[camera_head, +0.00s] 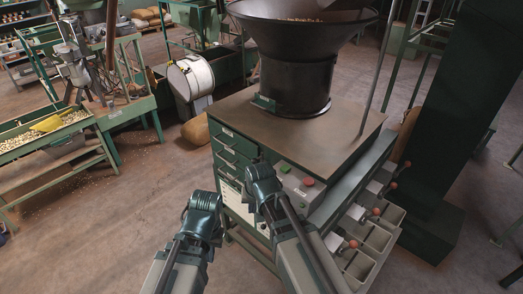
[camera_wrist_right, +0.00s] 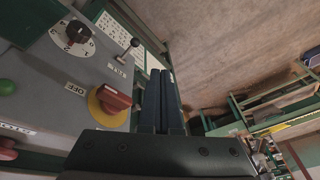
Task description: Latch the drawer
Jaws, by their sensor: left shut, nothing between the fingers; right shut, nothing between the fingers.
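Green drawers (camera_head: 233,155) with pale handles are stacked in the front of the cabinet; they look closed, and I cannot make out a latch on them. My left gripper (camera_head: 203,203) is low in front of the cabinet, apart from the drawers; its fingers are hardly visible. My right gripper (camera_head: 263,180) is at the cabinet's front corner, beside the drawers and control box, and hides part of the lower front. In the right wrist view its two dark fingers (camera_wrist_right: 161,95) are together and empty, just right of a red switch (camera_wrist_right: 112,99) on a yellow disc.
The grey control panel (camera_wrist_right: 60,75) also carries a black selector knob (camera_wrist_right: 76,33) and a small black-balled lever (camera_wrist_right: 134,44). A large dark hopper (camera_head: 300,60) stands on the cabinet top (camera_head: 240,112). Metal bins (camera_head: 375,238) with red-knobbed levers line the right side.

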